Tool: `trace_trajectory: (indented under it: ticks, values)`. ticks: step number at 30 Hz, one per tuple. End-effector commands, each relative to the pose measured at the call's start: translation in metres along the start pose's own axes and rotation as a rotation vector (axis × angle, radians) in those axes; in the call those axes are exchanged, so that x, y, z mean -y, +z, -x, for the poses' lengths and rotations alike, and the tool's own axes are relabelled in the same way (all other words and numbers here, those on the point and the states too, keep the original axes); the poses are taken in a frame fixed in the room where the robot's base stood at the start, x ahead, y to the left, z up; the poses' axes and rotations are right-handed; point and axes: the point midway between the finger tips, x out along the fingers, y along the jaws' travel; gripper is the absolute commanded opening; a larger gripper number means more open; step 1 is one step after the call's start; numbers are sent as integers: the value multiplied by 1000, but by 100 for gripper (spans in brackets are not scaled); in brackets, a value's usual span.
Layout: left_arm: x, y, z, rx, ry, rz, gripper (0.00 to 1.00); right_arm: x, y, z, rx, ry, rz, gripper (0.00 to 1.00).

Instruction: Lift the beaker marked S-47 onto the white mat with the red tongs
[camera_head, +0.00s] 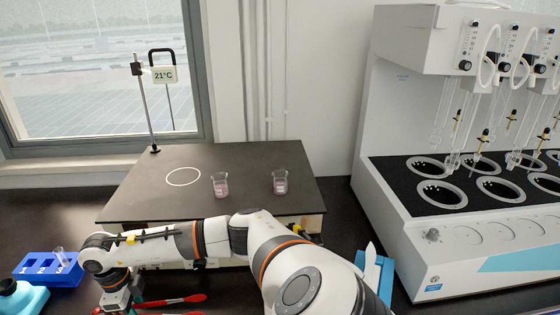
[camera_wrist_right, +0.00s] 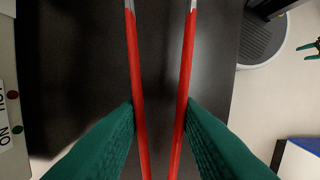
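Two small beakers with pinkish contents stand upright on a dark hot plate: a left beaker (camera_head: 220,187) and a right beaker (camera_head: 280,184). Their labels are too small to read. The red tongs (camera_head: 180,300) lie on the dark bench in front of the plate, partly hidden by my right arm. In the right wrist view, the fingers of my right gripper (camera_wrist_right: 160,108) are apart, one outside each red handle (camera_wrist_right: 134,60) of the tongs. Whether they touch the handles is unclear. I cannot make out a white mat. My left gripper is out of view.
The hot plate (camera_head: 140,200) bears a white ring outline (camera_head: 183,177) and a stand with a 21°C display (camera_head: 164,75). A blue rack (camera_head: 48,268) and a teal bottle (camera_head: 20,297) are at left. A large white distiller (camera_head: 395,215) fills the right.

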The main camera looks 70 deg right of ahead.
Motion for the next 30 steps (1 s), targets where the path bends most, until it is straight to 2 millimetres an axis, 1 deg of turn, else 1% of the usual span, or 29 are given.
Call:
trace_trajectory:
  ticks: [1, 12, 15, 17, 26, 28, 30]
  values:
    - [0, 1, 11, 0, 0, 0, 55, 0, 1, 14, -1, 1, 0, 27]
    - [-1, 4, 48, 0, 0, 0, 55, 0, 7, 70, -1, 1, 0, 27]
    - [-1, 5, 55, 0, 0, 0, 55, -1, 8, 81, 0, 2, -1, 27]
    - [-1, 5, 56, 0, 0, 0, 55, 0, 8, 83, 0, 1, -1, 27]
    - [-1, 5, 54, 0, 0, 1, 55, 0, 8, 82, 0, 2, 7, 27]
    - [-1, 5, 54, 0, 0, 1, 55, 4, 7, 84, -1, 6, 48, 27]
    - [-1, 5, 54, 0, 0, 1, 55, 12, 7, 87, -2, 15, 146, 27]
